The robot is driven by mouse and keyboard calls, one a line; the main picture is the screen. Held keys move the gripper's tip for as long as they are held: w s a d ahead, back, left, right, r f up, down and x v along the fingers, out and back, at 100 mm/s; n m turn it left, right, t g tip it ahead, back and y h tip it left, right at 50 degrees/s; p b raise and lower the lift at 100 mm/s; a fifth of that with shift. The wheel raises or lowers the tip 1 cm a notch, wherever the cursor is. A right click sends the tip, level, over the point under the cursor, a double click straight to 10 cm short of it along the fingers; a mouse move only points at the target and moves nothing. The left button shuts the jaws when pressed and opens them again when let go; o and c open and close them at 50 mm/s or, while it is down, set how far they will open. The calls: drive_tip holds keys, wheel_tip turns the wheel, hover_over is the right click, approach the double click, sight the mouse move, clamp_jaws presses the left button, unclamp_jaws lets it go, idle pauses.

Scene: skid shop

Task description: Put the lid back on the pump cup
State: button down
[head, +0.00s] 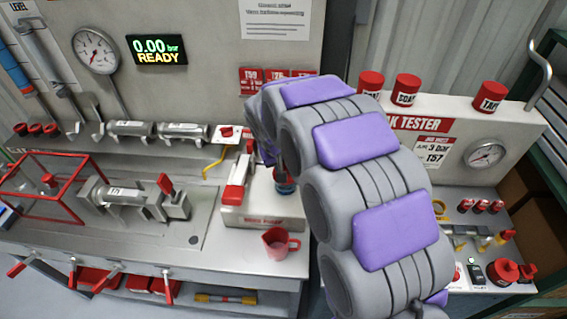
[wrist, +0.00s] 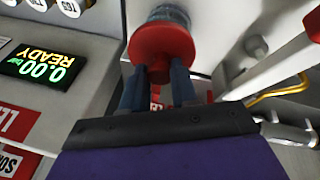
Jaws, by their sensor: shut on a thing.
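The pump cup (head: 285,189) is a small clear blue cup on the hand pump's white base (head: 262,222) in the head view, partly hidden by my arm. In the wrist view the cup (wrist: 166,13) shows at the top. The round red lid (wrist: 162,48) is directly in front of the cup in the wrist view and overlaps it. My gripper (wrist: 159,73) is shut on the lid, with its two dark fingers at the lid's near side. I cannot tell whether the lid touches the cup's rim. My arm mostly hides the gripper in the head view.
The pump's red-handled lever (head: 236,180) stands just left of the cup. A red jug (head: 279,243) stands on the bench in front of the pump. A red wire guard (head: 45,185) is at far left. The leak tester (head: 455,140) stands right of my arm.

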drive_tip(key=shift+c, duration=1.5)
unclamp_jaws()
drive_tip(key=shift+r+p, duration=1.75)
drive_tip(key=shift+r, duration=1.75)
clamp_jaws()
drive_tip(key=shift+f, duration=0.25)
